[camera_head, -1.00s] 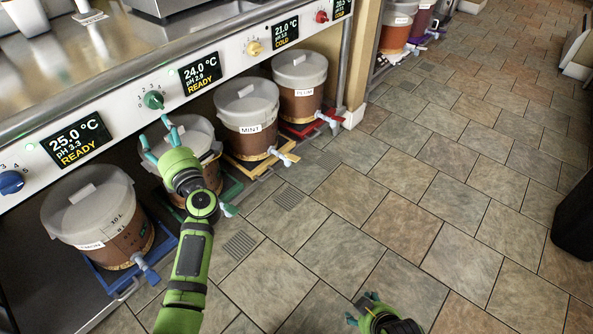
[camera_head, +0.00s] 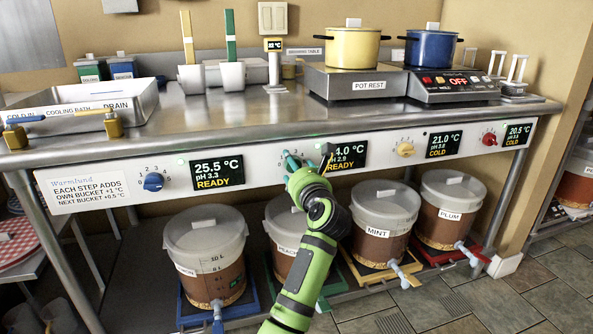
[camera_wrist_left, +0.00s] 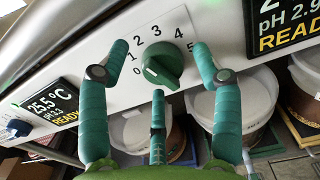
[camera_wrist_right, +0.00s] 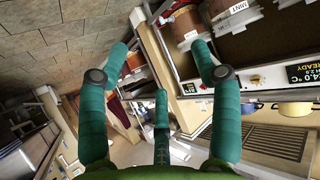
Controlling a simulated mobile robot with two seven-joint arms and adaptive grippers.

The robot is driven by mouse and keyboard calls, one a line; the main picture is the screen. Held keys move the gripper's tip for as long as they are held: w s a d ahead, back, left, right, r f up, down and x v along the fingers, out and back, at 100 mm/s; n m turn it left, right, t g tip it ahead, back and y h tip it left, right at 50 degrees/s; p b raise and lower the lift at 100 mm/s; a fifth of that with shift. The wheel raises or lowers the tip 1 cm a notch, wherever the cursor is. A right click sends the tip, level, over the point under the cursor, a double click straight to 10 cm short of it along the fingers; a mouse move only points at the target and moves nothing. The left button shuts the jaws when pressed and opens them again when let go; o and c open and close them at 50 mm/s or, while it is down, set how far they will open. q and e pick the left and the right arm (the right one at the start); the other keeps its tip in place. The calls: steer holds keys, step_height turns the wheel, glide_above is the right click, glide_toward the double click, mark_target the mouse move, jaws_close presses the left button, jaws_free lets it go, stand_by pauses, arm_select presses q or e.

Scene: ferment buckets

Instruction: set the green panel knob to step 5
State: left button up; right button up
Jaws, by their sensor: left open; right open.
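The green knob (camera_wrist_left: 163,66) sits on the white panel in the left wrist view, with a printed scale 0 to 5 around its left and upper side. A pale mark on it seems to face lower left, towards 0, but it is small. My left gripper (camera_wrist_left: 158,62) is open, its fingers spread around the knob in the picture; I see no clear contact. In the head view my left gripper (camera_head: 305,160) is at the panel and hides the knob. My right gripper (camera_wrist_right: 160,62) is open and empty in the right wrist view, and outside the head view.
A blue knob (camera_head: 153,182), a yellow knob (camera_head: 405,149) and a red knob (camera_head: 489,139) share the panel. Displays stand beside the knobs; the left display (camera_head: 218,174) reads 25.5 °C. Lidded buckets, including MINT (camera_head: 385,215), stand below. The counter's front edge (camera_head: 300,124) overhangs the panel.

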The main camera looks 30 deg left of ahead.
arm_select(q)
steer(key=shift+w+a, duration=0.15)
steer(key=shift+w, duration=0.05)
steer(key=c, duration=1.1)
steer(key=shift+r, duration=0.1)
steer(key=shift+c, duration=0.2)
